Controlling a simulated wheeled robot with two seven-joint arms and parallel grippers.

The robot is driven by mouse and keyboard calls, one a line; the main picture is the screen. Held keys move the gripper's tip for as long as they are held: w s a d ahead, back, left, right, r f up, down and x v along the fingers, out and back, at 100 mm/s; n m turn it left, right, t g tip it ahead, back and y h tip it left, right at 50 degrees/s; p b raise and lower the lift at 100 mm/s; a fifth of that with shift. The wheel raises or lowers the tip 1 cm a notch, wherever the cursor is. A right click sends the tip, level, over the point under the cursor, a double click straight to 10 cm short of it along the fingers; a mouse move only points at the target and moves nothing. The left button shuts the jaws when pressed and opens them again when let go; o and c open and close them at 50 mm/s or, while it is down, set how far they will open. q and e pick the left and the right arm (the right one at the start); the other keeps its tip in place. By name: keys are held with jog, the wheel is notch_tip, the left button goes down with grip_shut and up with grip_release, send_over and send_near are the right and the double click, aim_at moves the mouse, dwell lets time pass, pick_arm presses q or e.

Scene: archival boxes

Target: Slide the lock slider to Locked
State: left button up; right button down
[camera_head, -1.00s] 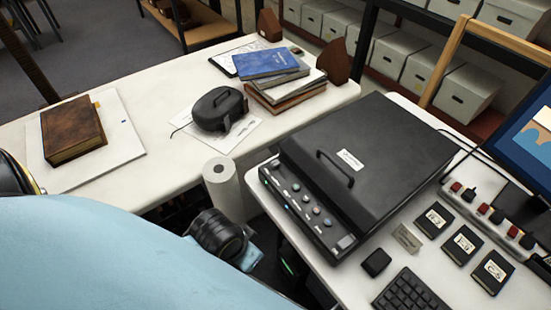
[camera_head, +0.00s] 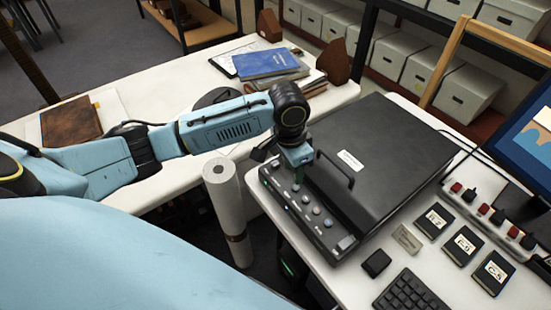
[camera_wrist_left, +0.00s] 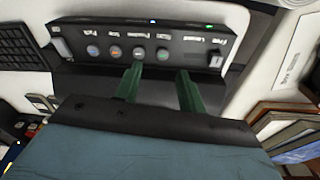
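A black scanner-like box (camera_head: 385,150) with a lid handle stands on the right table. Its front panel (camera_head: 318,222) carries several round buttons, seen upside down in the left wrist view (camera_wrist_left: 120,32). At the panel's right end in that view, a small pale piece (camera_wrist_left: 216,61) by the labels Locked and Free looks like the lock slider; its exact setting is unclear. My left gripper (camera_head: 297,184) hangs over the panel's left part. In the wrist view its two green fingers (camera_wrist_left: 158,72) are apart with nothing between them, to the left of the slider. My right gripper is out of view.
A lid handle (camera_head: 336,168) stands up close to my left gripper. A white paper roll (camera_head: 226,205) stands in the gap between the tables. Books (camera_head: 272,64), a keyboard (camera_head: 410,290), black labelled cards (camera_head: 464,246) and a power strip (camera_head: 490,215) lie around.

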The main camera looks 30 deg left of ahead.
pick_arm(q)
notch_tip(320, 180, up, 6)
jog(key=n+y, duration=0.1)
jog(key=n, duration=0.1)
send_over(275, 163)
jog(key=shift+g, duration=0.3)
notch_tip(275, 163, down, 14)
jog(key=shift+r+b, duration=0.25)
jog(key=shift+b, duration=0.8)
grip_shut()
